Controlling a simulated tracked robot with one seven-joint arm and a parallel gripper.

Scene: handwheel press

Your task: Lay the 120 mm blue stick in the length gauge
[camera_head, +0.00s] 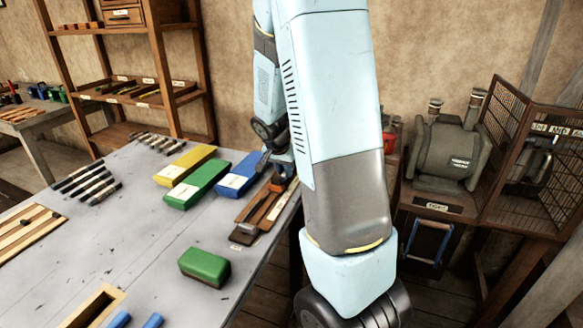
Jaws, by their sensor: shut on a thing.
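My gripper (271,168) is small and partly hidden behind my arm, at the right edge of the grey table. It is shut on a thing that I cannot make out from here. It is just above or at a long brown wooden fixture (247,228), which looks like the length gauge. Part of the gauge is covered by the gripper. Two blue pieces, perhaps sticks, show at the bottom edge: one on the left (119,320) and one on the right (153,321). Their lengths cannot be told.
Yellow (187,164), green (197,184) and blue (238,175) labelled blocks lie beside the gauge. A short green block (205,266) is nearer. Dark sticks (87,182) lie at left. A wooden frame (92,305) is in front. The table (130,235) is clear between them.

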